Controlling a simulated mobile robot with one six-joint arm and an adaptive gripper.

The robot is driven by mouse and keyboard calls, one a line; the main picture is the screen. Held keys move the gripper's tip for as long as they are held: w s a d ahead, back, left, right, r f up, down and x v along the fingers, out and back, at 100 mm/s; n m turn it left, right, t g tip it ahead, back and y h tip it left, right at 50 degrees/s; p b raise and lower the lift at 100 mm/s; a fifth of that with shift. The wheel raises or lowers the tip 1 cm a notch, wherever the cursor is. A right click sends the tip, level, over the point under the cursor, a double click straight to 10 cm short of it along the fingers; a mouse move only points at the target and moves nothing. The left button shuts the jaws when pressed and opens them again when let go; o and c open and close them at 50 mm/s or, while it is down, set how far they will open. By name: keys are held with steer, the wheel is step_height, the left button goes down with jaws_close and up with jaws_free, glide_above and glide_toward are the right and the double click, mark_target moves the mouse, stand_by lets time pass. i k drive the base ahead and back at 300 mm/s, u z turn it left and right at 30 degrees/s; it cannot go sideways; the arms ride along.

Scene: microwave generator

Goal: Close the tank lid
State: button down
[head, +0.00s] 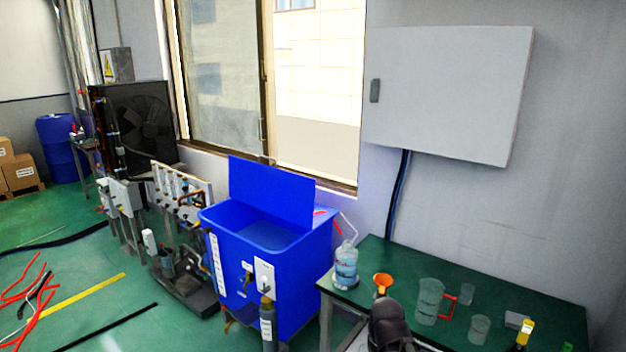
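The blue tank (285,285) stands on the floor in the middle of the head view, below the window. Its lid (270,192), a flat blue panel, stands raised, nearly upright, at the back of the tank. The tank's top is open, and a blue surface shows inside it. No gripper fingers can be made out. A dark rounded shape at the bottom edge, in front of the green table, is cut off by the frame, and I cannot tell what it is.
A green-topped table (455,290) with a bottle (346,266), an orange funnel (383,281) and clear beakers stands right of the tank. Pipework (182,190) stands on its left. A gas cylinder (267,325) is at its front. Red hoses (35,290) lie on the floor at left.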

mark_target(288, 196)
steer(key=u, duration=0.05)
steer(key=i, duration=1)
